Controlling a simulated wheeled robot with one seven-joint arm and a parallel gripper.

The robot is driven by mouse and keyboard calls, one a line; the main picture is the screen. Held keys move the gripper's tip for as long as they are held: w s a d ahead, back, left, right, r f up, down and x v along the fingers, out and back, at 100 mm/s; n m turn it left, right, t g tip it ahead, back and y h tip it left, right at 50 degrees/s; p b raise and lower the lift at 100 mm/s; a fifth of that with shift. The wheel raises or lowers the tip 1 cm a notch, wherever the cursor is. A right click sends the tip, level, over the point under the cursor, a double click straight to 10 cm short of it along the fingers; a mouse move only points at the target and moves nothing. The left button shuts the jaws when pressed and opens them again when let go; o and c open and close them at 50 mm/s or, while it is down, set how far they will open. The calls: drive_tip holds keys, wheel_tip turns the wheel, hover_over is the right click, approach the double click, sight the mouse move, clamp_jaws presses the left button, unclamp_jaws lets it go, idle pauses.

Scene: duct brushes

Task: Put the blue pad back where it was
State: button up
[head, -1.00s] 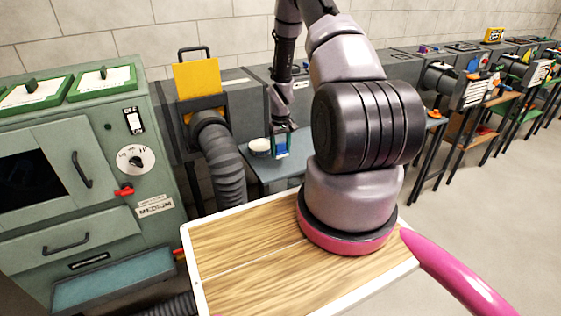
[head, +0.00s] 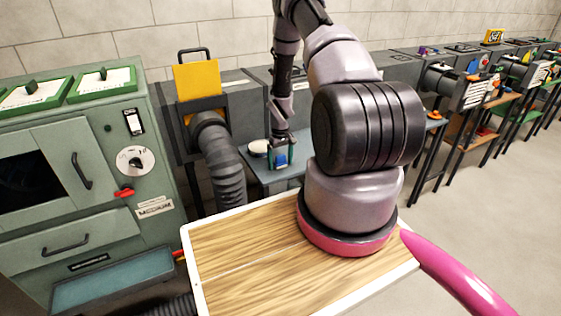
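The blue pad (head: 281,160) shows between the fingers of my gripper (head: 281,163), over the blue-grey shelf behind my wooden deck. The gripper points down with one finger on each side of the pad. The view is too small to tell whether the fingers press on the pad or whether it touches the shelf. A round white-topped thing (head: 258,147) sits on the shelf just left of the gripper.
The blue-grey shelf (head: 262,175) stands below a row of grey duct boxes. A ribbed black hose (head: 228,170) hangs to its left, under a yellow plate (head: 196,78). A green machine (head: 85,190) stands at the far left. Open floor lies at the right.

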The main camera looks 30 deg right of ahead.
wheel_tip(320, 180, up, 12)
drive_tip(key=shift+r, duration=0.25)
wheel_tip(320, 180, up, 15)
drive_tip(key=m+t, duration=0.1)
hover_over(280, 155)
drive_tip(key=a, duration=0.3)
drive_tip(key=s+a+r+m+t, duration=0.1)
drive_tip(key=s+a+r, duration=0.1)
drive_tip(key=r, duration=0.5)
drive_tip(key=s+a+r+t, duration=0.1)
drive_tip(key=s+r, duration=0.2)
drive_tip(key=r, duration=0.3)
drive_tip(key=s+a+r+m+t+y, duration=0.1)
drive_tip(key=s+a+r, duration=0.3)
drive_tip(key=s+r, duration=0.4)
drive_tip(key=s+a+r+m+t+y, duration=0.1)
drive_tip(key=s+a+r+t, duration=0.2)
drive_tip(key=s+r, duration=0.6)
drive_tip(key=s+a, duration=0.2)
drive_tip(key=s, duration=0.3)
drive_tip(key=shift+a+m, duration=0.2)
drive_tip(key=shift+m, duration=0.1)
